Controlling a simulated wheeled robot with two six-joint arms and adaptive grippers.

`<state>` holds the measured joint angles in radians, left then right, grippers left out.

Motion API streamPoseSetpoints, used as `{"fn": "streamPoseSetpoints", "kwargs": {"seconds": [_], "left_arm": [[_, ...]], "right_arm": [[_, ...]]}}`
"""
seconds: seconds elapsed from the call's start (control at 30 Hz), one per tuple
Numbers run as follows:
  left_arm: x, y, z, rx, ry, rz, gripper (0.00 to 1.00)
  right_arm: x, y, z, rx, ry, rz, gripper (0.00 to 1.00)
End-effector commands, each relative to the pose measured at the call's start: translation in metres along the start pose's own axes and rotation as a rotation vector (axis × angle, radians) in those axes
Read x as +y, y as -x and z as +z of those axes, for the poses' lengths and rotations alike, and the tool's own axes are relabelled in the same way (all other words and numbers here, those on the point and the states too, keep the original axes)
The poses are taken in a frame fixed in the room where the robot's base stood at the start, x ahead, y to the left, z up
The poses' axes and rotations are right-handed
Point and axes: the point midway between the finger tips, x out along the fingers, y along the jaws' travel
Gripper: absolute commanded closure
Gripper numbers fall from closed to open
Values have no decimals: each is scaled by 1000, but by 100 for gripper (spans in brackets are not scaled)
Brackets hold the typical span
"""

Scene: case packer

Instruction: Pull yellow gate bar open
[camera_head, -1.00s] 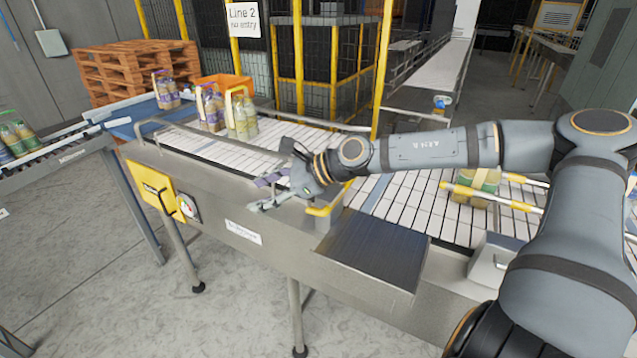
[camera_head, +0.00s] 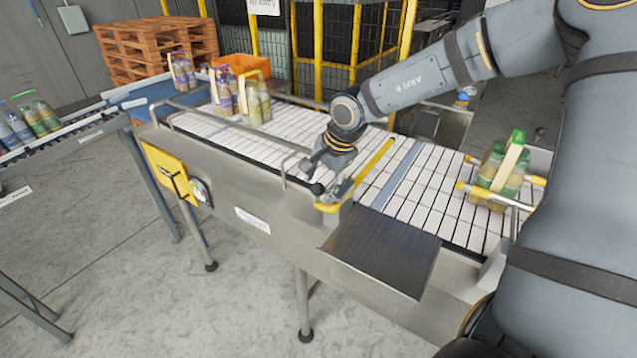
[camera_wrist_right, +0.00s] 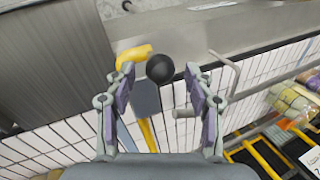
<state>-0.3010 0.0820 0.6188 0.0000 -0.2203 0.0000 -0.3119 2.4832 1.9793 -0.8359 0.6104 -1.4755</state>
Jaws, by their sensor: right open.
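The yellow gate bar (camera_head: 374,166) reaches across the white slatted conveyor, running from the near edge toward the far side. Its yellow near end also shows in the right wrist view (camera_wrist_right: 134,54), with more of the bar below it (camera_wrist_right: 148,134). A black ball knob (camera_wrist_right: 160,68) sits beside that near end. My right gripper (camera_head: 327,188) is at the near end of the bar, above the conveyor's front edge. In the right wrist view its fingers (camera_wrist_right: 160,75) are open, with the knob between or just beyond the tips. Contact cannot be told. My left gripper is out of view.
Bottle packs (camera_head: 254,102) stand upstream on the conveyor. A green-capped pack (camera_head: 497,172) stands at the right between yellow-tipped rails. A dark sloping plate (camera_head: 382,247) lies in front of the gate. A thin metal guide rail (camera_wrist_right: 230,72) runs close beside one finger.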

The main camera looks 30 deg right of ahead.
Motion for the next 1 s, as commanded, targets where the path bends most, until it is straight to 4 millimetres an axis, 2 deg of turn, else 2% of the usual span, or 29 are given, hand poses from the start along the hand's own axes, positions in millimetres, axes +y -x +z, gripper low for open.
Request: {"fn": "streamPoseSetpoints", "kwargs": {"seconds": [0.03,0.2,0.47,0.57,0.87,1.0], "left_arm": [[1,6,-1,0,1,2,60],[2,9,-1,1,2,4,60],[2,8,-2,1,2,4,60],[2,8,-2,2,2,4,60],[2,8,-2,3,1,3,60],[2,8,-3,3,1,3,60]], "right_arm": [[0,-5,0,1,0,5,46],[0,-21,0,1,0,1,46],[0,-25,0,0,-1,-1,46],[0,-25,0,0,-1,-1,57],[0,-24,0,0,-1,-1,98],[0,-24,0,0,-1,-1,100]]}}
